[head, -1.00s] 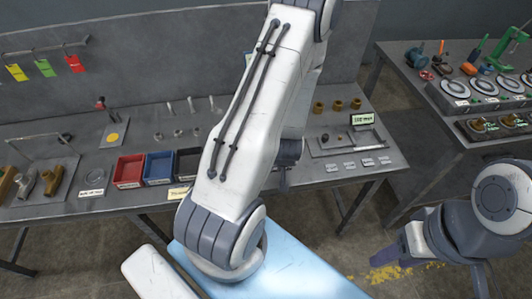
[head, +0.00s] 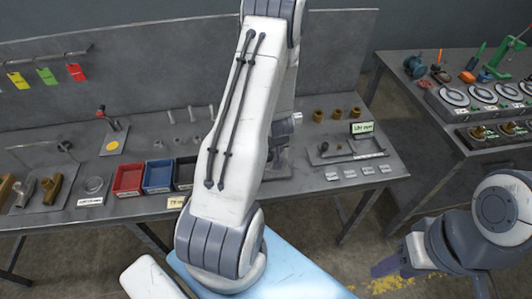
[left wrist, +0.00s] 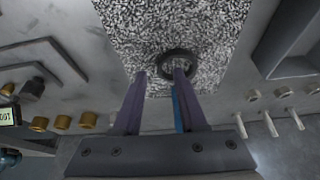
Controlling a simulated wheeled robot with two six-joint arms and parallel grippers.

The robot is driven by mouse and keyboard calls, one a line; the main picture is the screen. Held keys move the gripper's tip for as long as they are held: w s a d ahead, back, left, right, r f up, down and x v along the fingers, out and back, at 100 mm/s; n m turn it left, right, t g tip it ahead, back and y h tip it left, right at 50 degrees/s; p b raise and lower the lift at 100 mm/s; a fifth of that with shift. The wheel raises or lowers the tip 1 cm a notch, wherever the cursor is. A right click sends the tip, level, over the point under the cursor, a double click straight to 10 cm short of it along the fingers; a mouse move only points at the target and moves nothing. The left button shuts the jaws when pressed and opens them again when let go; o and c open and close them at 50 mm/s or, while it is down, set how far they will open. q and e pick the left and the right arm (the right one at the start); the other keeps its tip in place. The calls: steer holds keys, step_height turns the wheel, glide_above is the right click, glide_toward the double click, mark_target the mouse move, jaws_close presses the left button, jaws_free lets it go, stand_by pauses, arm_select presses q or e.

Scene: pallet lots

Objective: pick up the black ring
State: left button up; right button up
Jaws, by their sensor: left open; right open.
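The black ring (left wrist: 178,64) lies on a black-and-white speckled mat (left wrist: 150,25) in the left wrist view. My left gripper (left wrist: 160,77) is open and points at it. The right-hand finger's tip overlaps the ring's lower edge in the picture, and the other finger is left of the ring. I cannot tell whether they touch. Nothing is held. In the head view, my left arm hides the ring and the mat. My right gripper (head: 388,264) shows only in part, low at the right, over the floor and away from the bench.
Brass bushings (left wrist: 62,122) and upright pins (left wrist: 297,119) stand near the mat. A grey tray (left wrist: 290,50) lies beside it. Red (head: 128,177) and blue (head: 158,174) bins sit on the bench left of my arm. A second bench (head: 440,125) stands at the right.

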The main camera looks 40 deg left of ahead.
arm_select(q)
steer(key=shift+f, duration=0.45)
steer(key=shift+c, duration=0.3)
jaws_close()
steer(key=shift+r, duration=0.1)
